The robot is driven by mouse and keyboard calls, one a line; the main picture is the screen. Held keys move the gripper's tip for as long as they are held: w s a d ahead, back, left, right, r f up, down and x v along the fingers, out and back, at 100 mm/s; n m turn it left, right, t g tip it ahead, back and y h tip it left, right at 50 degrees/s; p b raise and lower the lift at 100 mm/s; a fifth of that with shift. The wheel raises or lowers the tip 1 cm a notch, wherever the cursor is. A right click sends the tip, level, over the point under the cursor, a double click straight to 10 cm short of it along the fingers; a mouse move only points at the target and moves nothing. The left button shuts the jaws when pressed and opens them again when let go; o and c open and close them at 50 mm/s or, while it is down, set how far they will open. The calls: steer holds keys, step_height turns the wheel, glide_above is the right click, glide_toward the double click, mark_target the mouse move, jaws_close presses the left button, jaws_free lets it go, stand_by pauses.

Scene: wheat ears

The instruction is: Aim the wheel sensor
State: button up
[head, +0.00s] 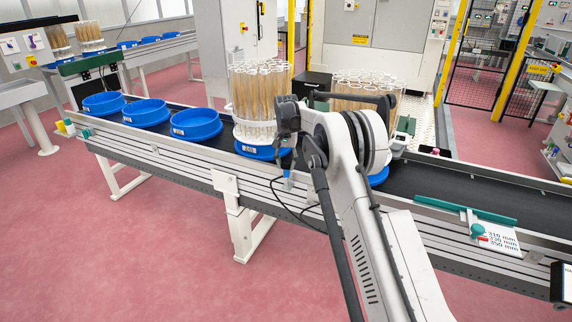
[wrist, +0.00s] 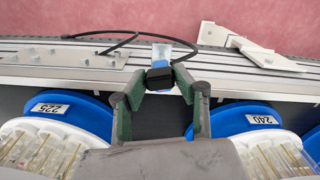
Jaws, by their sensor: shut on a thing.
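The sensor (wrist: 160,78) is a small black block with a blue-and-white part behind it. It sits between the two green-lined fingers of my gripper (wrist: 158,88), at the conveyor's near rail in the wrist view. My gripper is shut on it. In the head view my gripper (head: 287,150) is at the conveyor's near edge, and a small blue-grey part (head: 288,181) shows just below it. The arm hides much of this area. I cannot tell exactly where the sensor points.
Blue round trays labelled 225 (wrist: 88,112) and 240 (wrist: 232,117), holding tube racks, flank my gripper. Empty blue trays (head: 147,112) stand left on the black belt (head: 440,190). A black cable (wrist: 105,36) loops along the rail. A white bracket (wrist: 240,45) is at right.

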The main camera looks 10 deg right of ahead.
mark_target(285, 163)
steer(key=shift+w+a+m+b, duration=0.15)
steer(key=shift+m+b, duration=0.15)
steer(key=shift+m, duration=1.1)
steer(key=shift+c, duration=0.5)
steer(key=o, duration=1.1)
steer(key=shift+o, duration=0.2)
step_height(285, 163, up, 12)
